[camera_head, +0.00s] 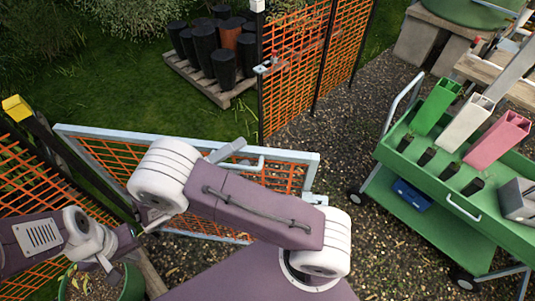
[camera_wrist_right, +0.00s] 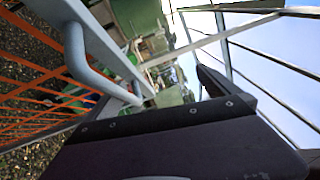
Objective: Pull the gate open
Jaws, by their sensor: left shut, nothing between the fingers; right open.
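The gate (camera_head: 180,133) has a pale grey frame with orange mesh. Its curved grey handle (camera_head: 255,164) is partly hidden behind my right arm. In the right wrist view the handle (camera_wrist_right: 78,55) runs close along the left, beside the gate's frame. My right gripper (camera_wrist_right: 207,80) is open, with a dark finger to the right of the handle; I see no grip on it. In the head view my right arm hides most of this gripper; a grey fingertip (camera_head: 228,150) seems to show by the handle. My left gripper (camera_head: 146,222) is shut and empty in front of the gate's left part.
A green trolley (camera_head: 420,190) with coloured tubes stands at the right on gravel. A yellow-capped post (camera_head: 17,107) stands at the left. Gravel lies clear between gate and trolley.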

